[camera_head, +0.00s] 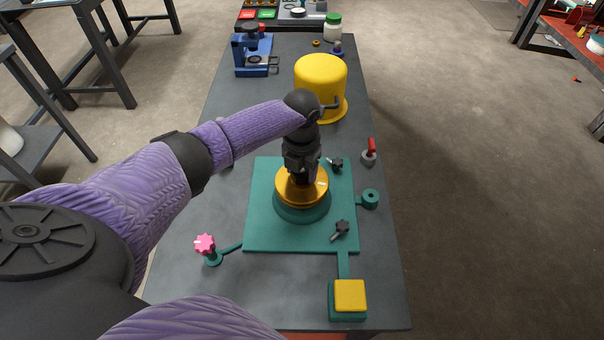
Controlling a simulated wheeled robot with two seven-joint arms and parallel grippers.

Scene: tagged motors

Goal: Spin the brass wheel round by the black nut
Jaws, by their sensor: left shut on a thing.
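The brass wheel (314,194) lies flat on a round green base (301,214) in the middle of a green plate (262,222). My left gripper (301,178) points down from above onto the middle of the wheel. It is shut on what I take to be the black nut at the wheel's centre; the gripper hides the nut itself and part of the wheel's far side. My right gripper is not in view.
Two black star knobs (341,228) stand on the plate's right side. A pink knob (205,243), a yellow block (350,295), a green ring (370,198) and a red-handled part (369,154) surround it. A yellow dome (321,78) and blue device (250,55) stand behind.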

